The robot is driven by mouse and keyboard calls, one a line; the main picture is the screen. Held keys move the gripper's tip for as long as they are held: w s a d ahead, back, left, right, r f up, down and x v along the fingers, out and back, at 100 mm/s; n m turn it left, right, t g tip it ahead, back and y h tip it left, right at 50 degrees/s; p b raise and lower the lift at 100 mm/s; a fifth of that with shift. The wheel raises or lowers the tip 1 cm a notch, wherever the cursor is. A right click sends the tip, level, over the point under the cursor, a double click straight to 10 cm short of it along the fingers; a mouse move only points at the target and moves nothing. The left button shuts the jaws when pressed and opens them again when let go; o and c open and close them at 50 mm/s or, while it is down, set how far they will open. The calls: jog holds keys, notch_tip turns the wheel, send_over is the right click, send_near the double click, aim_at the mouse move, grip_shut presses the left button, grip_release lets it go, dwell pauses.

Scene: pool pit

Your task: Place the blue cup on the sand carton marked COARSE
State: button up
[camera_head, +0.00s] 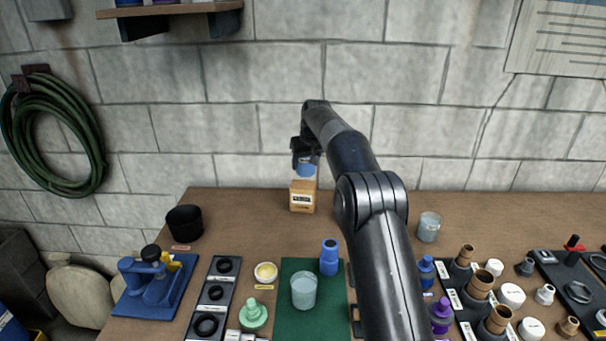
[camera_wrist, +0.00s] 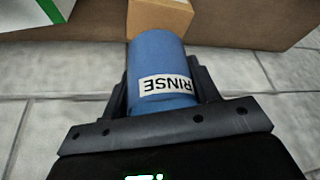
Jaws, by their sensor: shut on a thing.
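The blue cup (camera_head: 306,170) is in my gripper (camera_head: 305,156), close to the back wall. In the wrist view the cup (camera_wrist: 158,65) sits between the two fingers (camera_wrist: 162,100), which are shut on its sides, and its white label reads RINSE upside down. A tan carton (camera_head: 302,197) with a white label stands on the workbench directly below the cup in the picture. Its label is too small to read. The carton (camera_wrist: 160,17) also shows beyond the cup in the wrist view. I cannot tell whether the cup touches the carton.
The brown workbench (camera_head: 245,210) is clear around the carton. A black pot (camera_head: 184,223) stands to the left, a clear beaker (camera_head: 428,227) to the right. Several fittings crowd the right.

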aim_at(303, 173)
jog(key=shift+w+a+f, duration=0.15)
jog(key=shift+a+f, duration=0.2)
jog(key=shift+a, duration=0.1)
jog(key=shift+f, duration=1.9)
jog(key=shift+f, duration=0.2)
jog(key=o, duration=1.1)
